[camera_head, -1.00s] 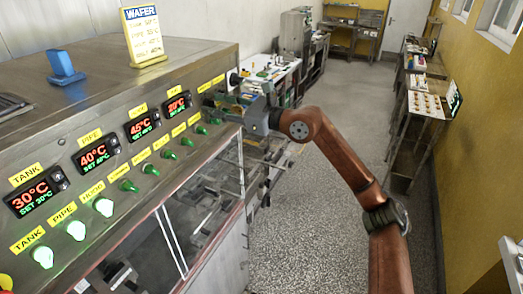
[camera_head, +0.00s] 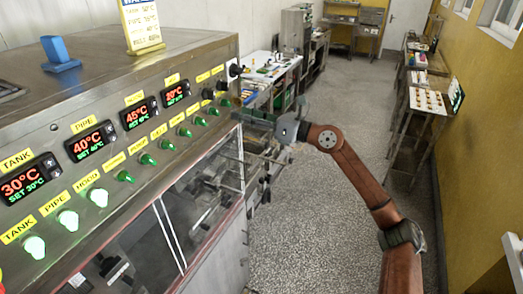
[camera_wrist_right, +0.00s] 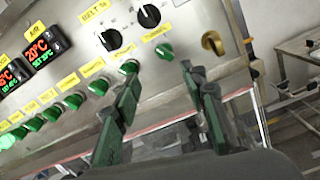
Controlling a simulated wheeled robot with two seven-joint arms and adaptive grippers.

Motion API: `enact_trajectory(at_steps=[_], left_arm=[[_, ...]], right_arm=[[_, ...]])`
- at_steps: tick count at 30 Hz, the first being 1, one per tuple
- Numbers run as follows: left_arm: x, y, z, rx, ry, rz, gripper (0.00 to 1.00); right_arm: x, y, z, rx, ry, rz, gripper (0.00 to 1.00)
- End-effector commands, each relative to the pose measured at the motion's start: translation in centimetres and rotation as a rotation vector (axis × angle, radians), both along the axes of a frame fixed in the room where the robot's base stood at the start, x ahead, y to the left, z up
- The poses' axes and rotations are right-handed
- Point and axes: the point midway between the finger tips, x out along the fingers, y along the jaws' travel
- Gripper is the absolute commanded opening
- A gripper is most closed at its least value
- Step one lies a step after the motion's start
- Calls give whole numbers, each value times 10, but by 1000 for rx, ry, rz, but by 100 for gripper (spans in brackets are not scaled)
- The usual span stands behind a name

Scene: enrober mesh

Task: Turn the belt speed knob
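In the right wrist view, a black knob (camera_wrist_right: 110,40) with a white pointer mark sits on the steel panel below a yellow label (camera_wrist_right: 95,10) that starts with "BELT". A second black knob (camera_wrist_right: 149,16) is up and right of it. The black knobs also show in the head view (camera_head: 208,95) at the far end of the panel. My right gripper (camera_wrist_right: 165,78) is open and empty, its two green-and-black fingers apart below the knobs, with no visible contact. In the head view my right gripper (camera_head: 246,113) is just right of the panel's end. My left gripper is not in view.
Green knobs (camera_wrist_right: 130,67) line the panel's lower row, close to the fingertips. A brass-coloured fitting (camera_wrist_right: 213,42) sticks out at the panel's right. Lit temperature displays (camera_head: 92,143) line the panel. A wafer sign (camera_head: 141,24) stands on top. The floor (camera_head: 330,200) at right is clear.

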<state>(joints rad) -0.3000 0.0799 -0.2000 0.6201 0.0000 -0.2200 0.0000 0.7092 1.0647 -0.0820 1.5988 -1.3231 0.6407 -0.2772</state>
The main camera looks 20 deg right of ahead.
Motion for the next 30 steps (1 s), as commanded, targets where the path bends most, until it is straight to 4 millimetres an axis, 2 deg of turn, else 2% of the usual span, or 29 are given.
enact_trajectory(at_steps=[1, 15, 30], left_arm=[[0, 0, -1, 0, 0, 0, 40], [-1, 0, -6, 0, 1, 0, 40], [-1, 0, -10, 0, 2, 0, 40]], right_arm=[[5, -3, -11, 31, 22, -1, 39], [40, -37, -84, 300, 184, -31, 39], [65, -73, -167, 541, 330, -91, 39]])
